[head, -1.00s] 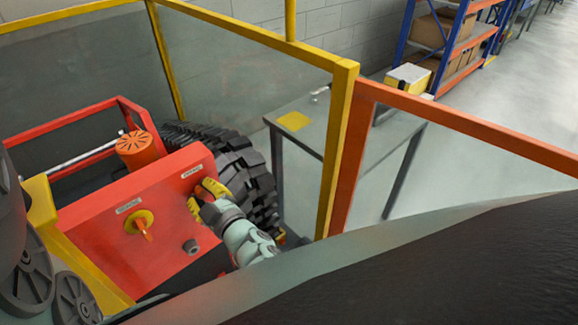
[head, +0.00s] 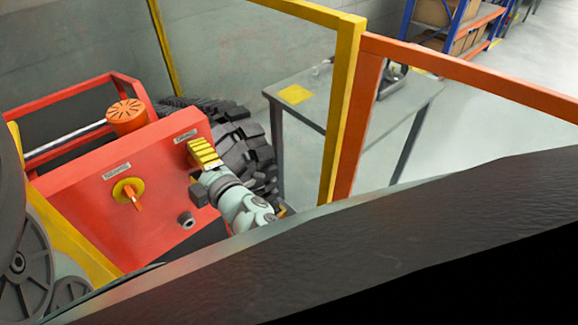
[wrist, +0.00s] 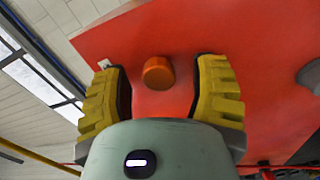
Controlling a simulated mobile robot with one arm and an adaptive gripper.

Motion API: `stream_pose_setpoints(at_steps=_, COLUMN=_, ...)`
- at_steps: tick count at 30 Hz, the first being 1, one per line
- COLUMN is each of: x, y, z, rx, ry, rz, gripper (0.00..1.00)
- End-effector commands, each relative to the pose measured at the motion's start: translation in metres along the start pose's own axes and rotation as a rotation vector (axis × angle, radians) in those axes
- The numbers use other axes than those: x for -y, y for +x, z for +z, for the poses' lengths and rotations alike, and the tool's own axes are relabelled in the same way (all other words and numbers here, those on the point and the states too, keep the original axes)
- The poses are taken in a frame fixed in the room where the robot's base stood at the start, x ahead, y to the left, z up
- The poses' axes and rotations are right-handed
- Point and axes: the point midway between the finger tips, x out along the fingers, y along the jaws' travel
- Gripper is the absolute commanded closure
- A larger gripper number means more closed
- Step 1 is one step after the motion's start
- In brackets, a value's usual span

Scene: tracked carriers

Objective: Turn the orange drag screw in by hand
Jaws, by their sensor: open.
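The orange drag screw (wrist: 158,73) is a short round knob on the red panel (wrist: 110,45) in the wrist view. My gripper (head: 204,152) is at the upper right of the red panel in the head view, in front of a small label. In the wrist view its two yellow ribbed fingers stand apart, one on each side of the knob. A gap shows between the knob and each finger, so the gripper is open. In the head view the knob is hidden behind the gripper.
A yellow disc with an orange lever (head: 130,193) and a dark round stub (head: 186,219) sit on the same panel. An orange slotted cap (head: 126,114) stands behind its top edge.

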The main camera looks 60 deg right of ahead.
Motion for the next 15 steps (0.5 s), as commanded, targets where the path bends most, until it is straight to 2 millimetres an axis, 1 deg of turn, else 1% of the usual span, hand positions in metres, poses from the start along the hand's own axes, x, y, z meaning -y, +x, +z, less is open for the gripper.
stream_pose_setpoints(at_steps=1, x=0.0023, y=-0.0011, z=0.0021, rx=0.005, ry=-0.044, rz=0.003, gripper=0.40)
stream_pose_setpoints(at_steps=5, x=0.0026, y=-0.0014, z=0.0031, rx=0.009, ry=-0.121, rz=0.000, gripper=0.40)
stream_pose_setpoints(at_steps=8, x=0.0076, y=-0.0014, z=0.0034, rx=0.006, ry=-0.301, rz=0.003, gripper=0.40)
stream_pose_setpoints(at_steps=9, x=0.0086, y=-0.0014, z=0.0036, rx=0.006, ry=-0.393, rz=0.003, gripper=0.40)
stream_pose_setpoints(at_steps=12, x=0.0093, y=-0.0013, z=0.0040, rx=0.007, ry=-0.623, rz=0.001, gripper=0.40)
stream_pose_setpoints(at_steps=15, x=0.0068, y=-0.0011, z=0.0031, rx=0.005, ry=-0.816, rz=0.000, gripper=0.40)
